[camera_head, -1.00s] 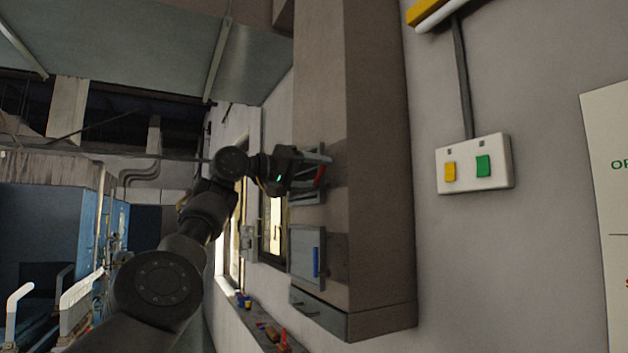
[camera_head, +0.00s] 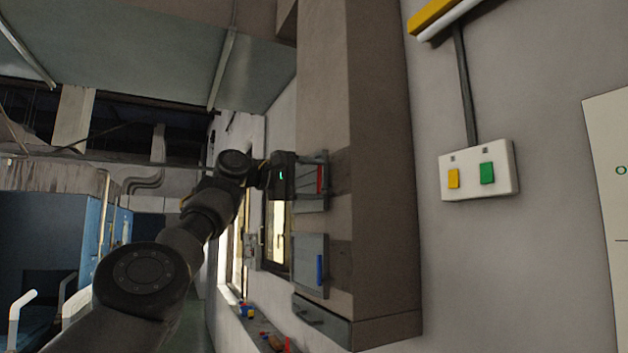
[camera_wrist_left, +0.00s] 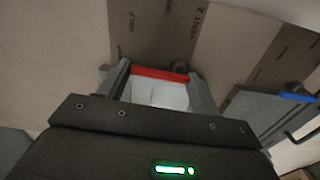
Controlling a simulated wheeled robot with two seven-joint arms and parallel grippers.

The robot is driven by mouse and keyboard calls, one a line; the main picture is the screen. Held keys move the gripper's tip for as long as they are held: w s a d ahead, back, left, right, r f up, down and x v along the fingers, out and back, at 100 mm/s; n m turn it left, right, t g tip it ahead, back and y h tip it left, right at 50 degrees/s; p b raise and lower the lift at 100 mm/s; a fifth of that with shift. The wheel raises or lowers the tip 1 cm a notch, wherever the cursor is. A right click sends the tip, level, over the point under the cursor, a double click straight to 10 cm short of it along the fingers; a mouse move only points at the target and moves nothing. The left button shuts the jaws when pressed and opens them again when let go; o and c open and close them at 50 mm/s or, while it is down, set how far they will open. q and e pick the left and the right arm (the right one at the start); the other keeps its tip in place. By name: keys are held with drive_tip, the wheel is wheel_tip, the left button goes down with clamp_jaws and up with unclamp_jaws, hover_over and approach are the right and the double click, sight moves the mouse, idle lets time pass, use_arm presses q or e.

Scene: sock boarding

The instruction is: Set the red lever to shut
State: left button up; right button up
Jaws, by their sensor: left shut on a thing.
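The red lever (camera_head: 319,180) is on the side of a tall brown-grey column, in the head view's middle. In the left wrist view the red lever (camera_wrist_left: 160,74) shows as a bar running between my two fingers. My left gripper (camera_head: 323,182) is shut on it; its fingers (camera_wrist_left: 159,82) reach to the two ends of the bar. Printed words "HALF", "OPEN" and "VENT 2" show on the brown panel (camera_wrist_left: 160,30) beyond the lever. Any shut mark is not in sight. My right gripper is not in view.
A blue lever (camera_head: 320,270) on a grey plate sits just below, close to my left gripper; it also shows in the left wrist view (camera_wrist_left: 298,97). A grey drawer (camera_head: 322,320) is under it. A white switch box (camera_head: 478,170) is on the wall to the right.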

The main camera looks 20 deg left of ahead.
use_arm(q)
drive_tip(key=shift+a+r+n, duration=0.1)
drive_tip(key=shift+a+n, duration=0.05)
drive_tip(key=shift+n, duration=0.35)
drive_tip(key=o, duration=1)
drive_tip(key=shift+w, duration=0.1)
drive_tip(key=shift+c, duration=0.2)
drive_tip(key=shift+a+f, duration=0.15)
drive_tip(key=shift+f, duration=0.05)
drive_tip(key=b+v, duration=0.6)
drive_tip(key=v, duration=0.4)
drive_tip(key=shift+s, duration=0.3)
drive_tip(key=shift+a+r, duration=0.15)
